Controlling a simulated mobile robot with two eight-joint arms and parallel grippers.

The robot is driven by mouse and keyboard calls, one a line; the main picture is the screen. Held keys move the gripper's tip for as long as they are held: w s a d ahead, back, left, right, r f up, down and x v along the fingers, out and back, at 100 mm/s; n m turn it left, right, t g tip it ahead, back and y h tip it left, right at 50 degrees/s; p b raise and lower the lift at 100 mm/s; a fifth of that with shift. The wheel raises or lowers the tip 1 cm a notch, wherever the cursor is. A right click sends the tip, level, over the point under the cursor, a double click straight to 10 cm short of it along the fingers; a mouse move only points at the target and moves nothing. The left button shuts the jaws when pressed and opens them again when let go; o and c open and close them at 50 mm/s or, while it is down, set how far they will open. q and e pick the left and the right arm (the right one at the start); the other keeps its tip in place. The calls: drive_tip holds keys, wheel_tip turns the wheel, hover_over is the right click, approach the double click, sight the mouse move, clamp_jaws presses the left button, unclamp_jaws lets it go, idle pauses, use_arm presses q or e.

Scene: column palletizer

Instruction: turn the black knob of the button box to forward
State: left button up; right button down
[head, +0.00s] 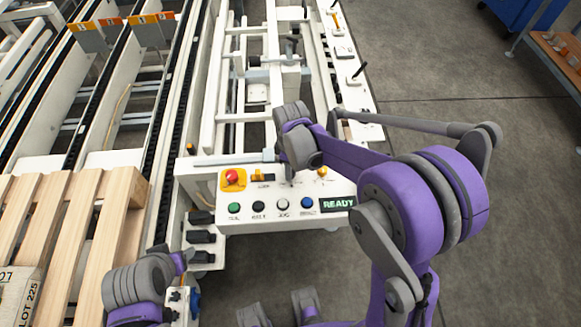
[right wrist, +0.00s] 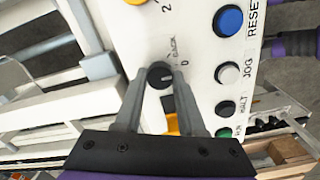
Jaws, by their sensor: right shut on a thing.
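The button box (head: 235,215) is a white panel with a row of buttons and a READY display in the head view. Its black knob (right wrist: 160,75) shows in the right wrist view, with a short pale mark pointing roughly toward the "0" label. The "BACK" lettering is beside it. My right gripper (right wrist: 160,82) is shut on the knob, one finger on each side. In the head view my right wrist covers the knob and the fingertips. My left arm shows at the lower left, but I make out no left gripper fingers.
The red stop button (head: 232,177) on a yellow plate is left on the panel. Green, black, white and blue buttons (head: 307,204) line the front edge. A yellow switch (head: 322,172) is close to the right wrist. A wooden pallet (head: 60,215) is at left; open floor is at right.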

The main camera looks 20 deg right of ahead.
drive_tip(key=shift+m, duration=0.3)
drive_tip(key=m+b, duration=0.1)
drive_tip(key=m, duration=0.2)
drive_tip(key=shift+m, duration=0.3)
drive_tip(key=m+b, duration=0.1)
drive_tip(key=m, duration=0.3)
drive_tip(key=shift+m, duration=0.3)
idle(0.4)
drive_tip(key=c, duration=0.5)
unclamp_jaws()
wheel_tip(320, 180, up, 11)
drive_tip(key=shift+p, duration=0.4)
